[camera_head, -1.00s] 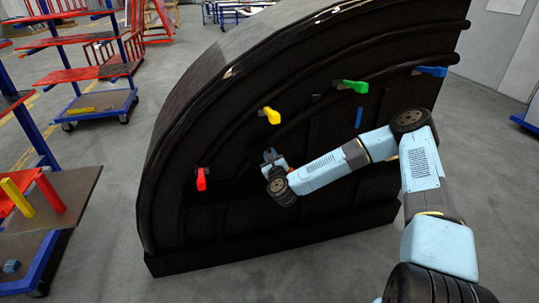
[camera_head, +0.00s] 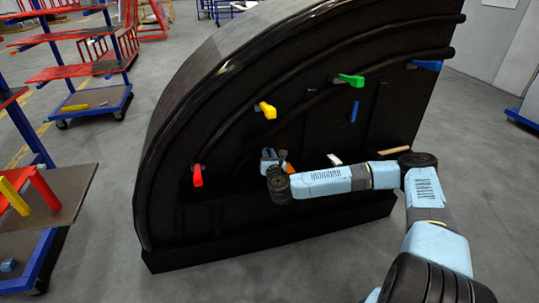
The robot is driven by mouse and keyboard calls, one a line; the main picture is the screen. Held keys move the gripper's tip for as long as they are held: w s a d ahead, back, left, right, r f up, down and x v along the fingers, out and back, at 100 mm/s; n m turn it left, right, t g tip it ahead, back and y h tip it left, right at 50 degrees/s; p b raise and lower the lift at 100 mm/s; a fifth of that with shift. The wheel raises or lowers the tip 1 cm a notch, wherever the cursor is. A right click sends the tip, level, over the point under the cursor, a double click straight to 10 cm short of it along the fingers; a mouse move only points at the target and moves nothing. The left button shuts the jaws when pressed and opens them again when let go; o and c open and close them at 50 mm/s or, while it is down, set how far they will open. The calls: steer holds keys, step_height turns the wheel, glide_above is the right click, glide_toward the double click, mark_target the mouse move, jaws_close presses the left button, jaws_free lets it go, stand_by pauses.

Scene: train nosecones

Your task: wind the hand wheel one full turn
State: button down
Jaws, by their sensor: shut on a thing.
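A large black curved nosecone (camera_head: 300,205) stands upright in front of me. My gripper (camera_head: 270,158) is at its dark inner face, between the yellow and red handles. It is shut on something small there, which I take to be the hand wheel. The wheel itself cannot be made out, as it is dark and hidden by my gripper and wrist. My forearm reaches in from the right, nearly level.
Red (camera_head: 197,176), yellow (camera_head: 266,110), green (camera_head: 350,80) and blue (camera_head: 427,65) handles stick out of the nosecone. White (camera_head: 334,159) and tan (camera_head: 395,150) pieces show just above my forearm. Shelving carts (camera_head: 95,103) stand at the left. Floor is clear at the front.

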stand_by(0.4)
steer(key=c, duration=1)
jaws_free()
steer(key=v, duration=1.3)
steer(key=shift+s+d, duration=0.15)
steer(key=shift+s, duration=0.2)
